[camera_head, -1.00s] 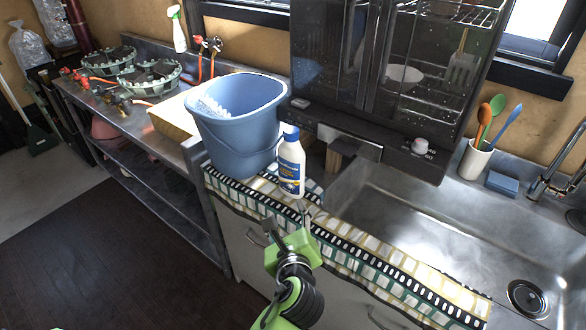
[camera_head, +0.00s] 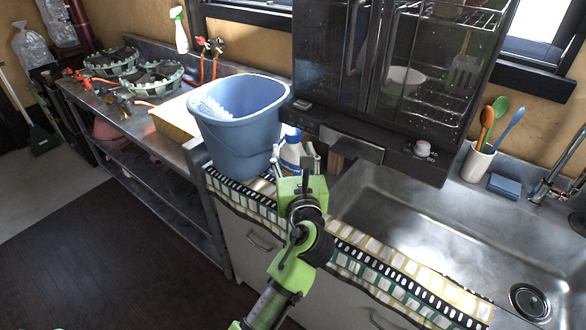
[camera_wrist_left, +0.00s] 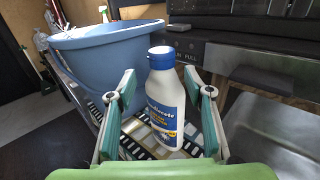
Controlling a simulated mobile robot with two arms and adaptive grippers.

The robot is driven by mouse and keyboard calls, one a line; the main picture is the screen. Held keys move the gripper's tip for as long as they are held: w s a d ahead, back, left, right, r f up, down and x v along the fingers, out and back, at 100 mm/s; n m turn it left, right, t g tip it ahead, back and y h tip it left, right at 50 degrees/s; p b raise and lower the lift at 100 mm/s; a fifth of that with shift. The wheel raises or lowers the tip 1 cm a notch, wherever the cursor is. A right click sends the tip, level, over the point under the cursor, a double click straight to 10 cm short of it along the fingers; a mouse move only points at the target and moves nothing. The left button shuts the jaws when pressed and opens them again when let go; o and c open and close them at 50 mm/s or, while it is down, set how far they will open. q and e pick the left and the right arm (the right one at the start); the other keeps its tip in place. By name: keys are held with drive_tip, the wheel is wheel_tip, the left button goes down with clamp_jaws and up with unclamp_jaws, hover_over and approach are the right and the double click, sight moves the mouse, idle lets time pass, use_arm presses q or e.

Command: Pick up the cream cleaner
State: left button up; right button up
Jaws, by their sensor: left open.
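The cream cleaner (camera_head: 291,152) is a white bottle with a blue cap and a blue label. It stands upright on the patterned mat, just right of the blue bucket. In the head view its lower part is hidden behind my left gripper (camera_head: 296,166). In the left wrist view the cream cleaner (camera_wrist_left: 165,100) stands upright between the two spread fingers of my left gripper (camera_wrist_left: 160,92), nearer the right finger. The fingers are open, and a gap shows on the bottle's left side. My right gripper is not in view.
The blue bucket (camera_head: 238,128) stands close on the left of the bottle. A dark cabinet (camera_head: 385,85) rises behind it. The steel sink (camera_head: 430,215) lies to the right, and the patterned mat (camera_head: 400,262) runs along the counter's front edge.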

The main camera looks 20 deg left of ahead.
sight(294, 144)
use_arm(q)
drive_tip(key=x, duration=0.5)
drive_tip(key=shift+w+d+r, duration=0.1)
drive_tip(key=shift+d, duration=0.1)
clamp_jaws()
drive_tip(key=shift+r, duration=0.2)
